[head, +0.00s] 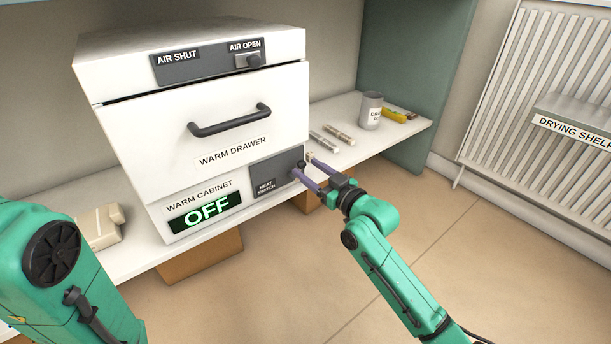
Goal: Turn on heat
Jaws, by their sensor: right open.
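The white warm cabinet (150,188) stands on a shelf. Its display (206,212) reads OFF in green. The heat switch (297,171) is a dark knob on a grey panel (273,177) at the cabinet's lower right front. My right gripper (303,166) is open, its two purple fingers pointing left at the knob. The fingertips are at or very close to the knob; I cannot tell whether they touch it. My left arm (60,270) shows at the lower left, but its gripper is out of the picture.
The warm drawer (205,120) with its dark handle is shut. Above it, the air slider (250,61) sits at AIR OPEN. A grey can (371,111), small rods (338,134) and a yellow item (398,115) lie on the white shelf (345,106). A drying shelf (575,118) is at right.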

